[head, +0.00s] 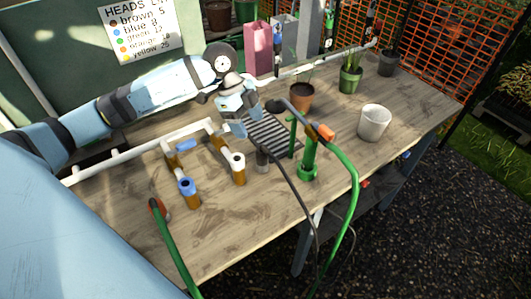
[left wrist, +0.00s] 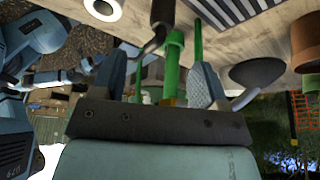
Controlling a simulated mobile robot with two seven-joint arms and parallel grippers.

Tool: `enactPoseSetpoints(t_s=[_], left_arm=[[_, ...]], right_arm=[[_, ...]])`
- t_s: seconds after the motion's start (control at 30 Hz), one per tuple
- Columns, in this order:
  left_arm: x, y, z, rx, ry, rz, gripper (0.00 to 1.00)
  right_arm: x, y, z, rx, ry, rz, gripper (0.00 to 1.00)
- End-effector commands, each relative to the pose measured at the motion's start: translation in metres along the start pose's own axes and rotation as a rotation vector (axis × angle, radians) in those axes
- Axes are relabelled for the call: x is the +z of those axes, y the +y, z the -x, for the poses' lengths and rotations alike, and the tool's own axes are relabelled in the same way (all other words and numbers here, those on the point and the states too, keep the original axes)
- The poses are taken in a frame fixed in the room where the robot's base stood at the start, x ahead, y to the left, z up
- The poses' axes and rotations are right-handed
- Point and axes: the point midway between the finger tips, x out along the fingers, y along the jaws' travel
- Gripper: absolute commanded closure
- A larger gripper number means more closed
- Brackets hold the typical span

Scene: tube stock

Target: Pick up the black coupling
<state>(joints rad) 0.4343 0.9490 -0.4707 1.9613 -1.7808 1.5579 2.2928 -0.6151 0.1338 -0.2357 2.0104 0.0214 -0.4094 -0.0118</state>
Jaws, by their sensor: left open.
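My right gripper cannot be made out in either view.
A green tube (head: 308,160) stands right of the gripper, near an orange coupling (head: 323,132) on a green hose. Blue-topped (head: 188,188) and white-topped (head: 238,165) tubes stand nearer. A terracotta pot (head: 301,96) and white pot (head: 374,123) stand right.

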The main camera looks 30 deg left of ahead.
Motion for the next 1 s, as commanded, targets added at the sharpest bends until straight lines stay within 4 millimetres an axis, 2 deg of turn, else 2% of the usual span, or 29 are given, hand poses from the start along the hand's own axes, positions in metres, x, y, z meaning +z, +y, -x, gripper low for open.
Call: enactPoseSetpoints(t_s=[0.1, 0.2, 0.47, 0.73, 0.83, 1.0], left_arm=[[-0.001, 0.0, -0.024, 0.002, 0.003, 0.0, 0.32], [0.0, 0.0, -0.037, 0.002, 0.002, 0.0, 0.32], [0.0, 0.0, -0.052, 0.001, 0.003, 0.0, 0.32], [0.001, -0.001, -0.091, 0.002, 0.004, -0.001, 0.32], [0.002, -0.001, -0.098, 0.0, 0.002, -0.001, 0.32], [0.002, -0.001, -0.098, -0.001, 0.002, -0.002, 0.32]], right_arm=[[0.0, 0.0, 0.001, 0.0, 0.001, 0.0, 0.57], [-0.001, 0.0, 0.001, 0.001, 0.003, 0.001, 0.57], [-0.003, 0.002, 0.0, 0.003, 0.006, 0.002, 0.57], [-0.006, 0.002, 0.002, 0.003, 0.011, 0.005, 0.57], [-0.006, 0.002, 0.002, 0.004, 0.01, 0.005, 0.57], [-0.005, 0.002, 0.001, 0.003, 0.009, 0.006, 0.57]])
